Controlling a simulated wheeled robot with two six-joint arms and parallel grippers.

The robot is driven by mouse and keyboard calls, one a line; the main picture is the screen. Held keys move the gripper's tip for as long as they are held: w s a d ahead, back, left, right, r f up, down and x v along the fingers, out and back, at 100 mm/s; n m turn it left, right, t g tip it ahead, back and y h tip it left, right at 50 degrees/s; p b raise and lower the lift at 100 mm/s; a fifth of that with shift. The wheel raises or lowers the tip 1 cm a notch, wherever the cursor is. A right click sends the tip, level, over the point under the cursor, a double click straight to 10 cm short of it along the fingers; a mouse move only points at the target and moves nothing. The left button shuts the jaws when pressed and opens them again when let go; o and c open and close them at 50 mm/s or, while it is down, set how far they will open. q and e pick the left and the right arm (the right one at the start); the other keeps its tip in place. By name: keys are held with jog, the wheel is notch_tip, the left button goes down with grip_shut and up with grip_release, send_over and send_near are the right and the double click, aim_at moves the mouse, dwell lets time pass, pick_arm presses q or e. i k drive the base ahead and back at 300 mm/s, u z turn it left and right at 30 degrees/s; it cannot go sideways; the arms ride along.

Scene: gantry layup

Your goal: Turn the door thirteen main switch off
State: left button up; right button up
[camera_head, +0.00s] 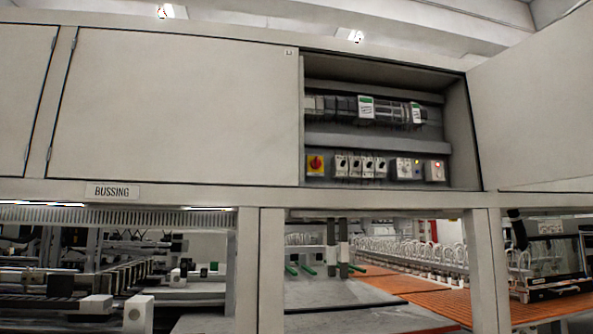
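The compartment's door (535,105) is swung open to the right. A small tag (289,51) sits by the upper left of the opening, and its marking is not readable. Neither of my grippers shows in the head view.
Closed doors (175,105) lie to the left, above a "BUSSING" sign (112,191). Below are machine bays, posts (272,270) and an orange slatted surface (440,300).

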aim_at(316, 163)
jog(key=k, duration=0.55)
jog(key=u, duration=0.7)
jog(key=i, duration=0.3)
jog(key=u, duration=0.6)
jog(key=i, duration=1.3)
jog(key=z, duration=0.55)
